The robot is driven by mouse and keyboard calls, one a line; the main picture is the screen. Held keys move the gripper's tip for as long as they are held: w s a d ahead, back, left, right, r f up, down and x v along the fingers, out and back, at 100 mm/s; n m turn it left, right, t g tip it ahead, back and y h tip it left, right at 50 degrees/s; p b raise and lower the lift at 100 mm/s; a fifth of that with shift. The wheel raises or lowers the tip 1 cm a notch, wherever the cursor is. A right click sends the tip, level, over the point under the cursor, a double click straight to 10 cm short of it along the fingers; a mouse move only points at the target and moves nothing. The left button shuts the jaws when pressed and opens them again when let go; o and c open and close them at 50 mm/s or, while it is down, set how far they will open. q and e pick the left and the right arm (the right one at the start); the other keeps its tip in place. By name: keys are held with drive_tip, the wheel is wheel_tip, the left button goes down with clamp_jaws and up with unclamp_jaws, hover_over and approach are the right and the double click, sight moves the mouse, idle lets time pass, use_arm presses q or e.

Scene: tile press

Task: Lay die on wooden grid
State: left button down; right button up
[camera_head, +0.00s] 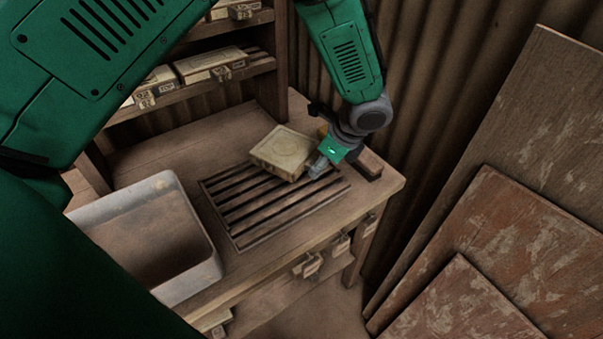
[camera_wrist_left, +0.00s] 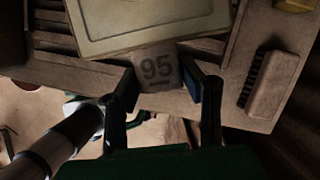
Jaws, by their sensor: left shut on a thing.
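The die (camera_head: 283,152) is a pale yellowish square block with a framed face. Its tab marked 95 (camera_wrist_left: 157,69) sits between the two fingers of my left gripper (camera_head: 320,168), which is shut on it. In the left wrist view the die's face (camera_wrist_left: 140,22) extends away beyond the fingers. The wooden grid (camera_head: 245,233) of dark parallel slats lies on the bench. The die is over the grid's far edge and covers part of it; I cannot tell whether it touches the slats. My right gripper is not in view.
A pale tub (camera_head: 205,272) stands left of the grid. A brush (camera_wrist_left: 268,84) lies on the bench right of my left gripper. Shelves with more dies (camera_head: 212,65) stand at the back left. Tagged dies (camera_head: 308,266) hang below the bench front. Boards (camera_head: 500,235) lean at the right.

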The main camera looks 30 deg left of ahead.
sight(316, 190)
use_arm(q)
drive_tip(key=shift+d+f, duration=0.9)
drive_tip(key=shift+f, duration=0.3)
drive_tip(key=shift+w+f, duration=0.15)
drive_tip(key=shift+f, duration=0.1)
drive_tip(key=shift+a+f, duration=0.1)
drive_tip(key=shift+f, duration=0.25)
drive_tip(key=a+f, duration=0.2)
drive_tip(key=f, duration=0.1)
drive_tip(key=shift+a+f, duration=0.25)
drive_tip(key=shift+a, duration=0.05)
drive_tip(key=shift+a+f, duration=0.1)
drive_tip(key=shift+a, duration=0.05)
drive_tip(key=shift+d, duration=1.15)
drive_tip(key=shift+d+f, duration=0.15)
drive_tip(key=shift+f, duration=0.05)
drive_tip(key=c, duration=1)
unclamp_jaws()
drive_tip(key=shift+s+f, duration=0.1)
drive_tip(key=shift+s, duration=0.15)
drive_tip(key=shift+c, duration=0.2)
drive_tip(key=shift+a, duration=0.45)
drive_tip(key=shift+a+f, duration=0.15)
drive_tip(key=shift+a, duration=0.15)
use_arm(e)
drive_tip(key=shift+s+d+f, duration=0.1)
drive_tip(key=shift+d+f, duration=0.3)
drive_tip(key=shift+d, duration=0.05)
